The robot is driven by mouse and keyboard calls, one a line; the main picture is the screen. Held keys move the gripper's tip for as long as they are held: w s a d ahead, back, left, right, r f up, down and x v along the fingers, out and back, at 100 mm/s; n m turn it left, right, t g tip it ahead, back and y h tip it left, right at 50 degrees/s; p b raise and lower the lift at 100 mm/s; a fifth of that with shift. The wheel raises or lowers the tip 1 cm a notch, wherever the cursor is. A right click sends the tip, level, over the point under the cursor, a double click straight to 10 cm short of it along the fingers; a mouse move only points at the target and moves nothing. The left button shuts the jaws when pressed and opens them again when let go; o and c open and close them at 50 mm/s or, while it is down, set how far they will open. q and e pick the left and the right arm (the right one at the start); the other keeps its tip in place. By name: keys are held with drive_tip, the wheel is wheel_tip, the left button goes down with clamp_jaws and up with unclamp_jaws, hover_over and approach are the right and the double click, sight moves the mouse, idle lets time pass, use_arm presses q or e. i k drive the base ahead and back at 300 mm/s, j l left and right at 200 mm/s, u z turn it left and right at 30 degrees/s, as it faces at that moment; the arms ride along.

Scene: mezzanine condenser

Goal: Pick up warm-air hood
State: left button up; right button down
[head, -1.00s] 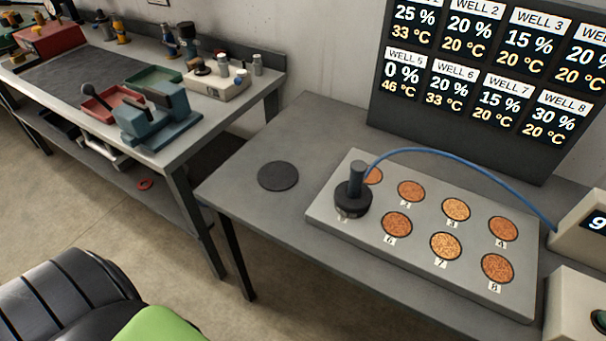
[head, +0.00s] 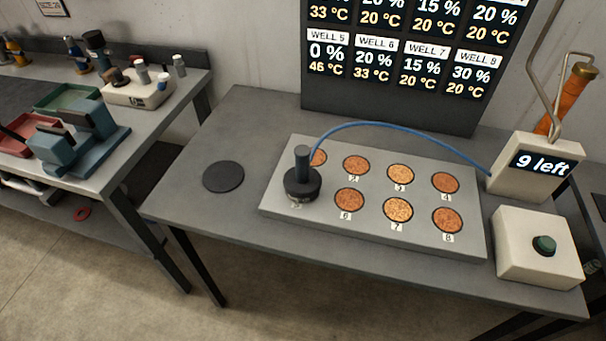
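The warm-air hood (head: 302,184) is a black round cap with an upright dark handle. It stands upright on the grey well plate (head: 460,247) at the front left, covering the well 5 position. A blue hose (head: 400,127) arcs from the hood area to a white box with a display (head: 534,166) reading "9 left". The other wells show orange-brown granular fill; well 1 is partly hidden behind the hood's handle. Neither of my grippers shows in the head view.
A dark round pad (head: 223,177) lies on the grey table (head: 240,125) left of the plate. A white box with a green button (head: 538,247) stands at right. The wall display (head: 400,70) reads well 5 at 0 % and 46 °C. A workbench with a blue vise (head: 85,140) stands left.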

sight(302, 183)
drive_tip(key=j+z, duration=0.25)
drive_tip(key=z, duration=0.2)
drive_tip(key=k+j+z, duration=0.2)
drive_tip(key=z, duration=0.3)
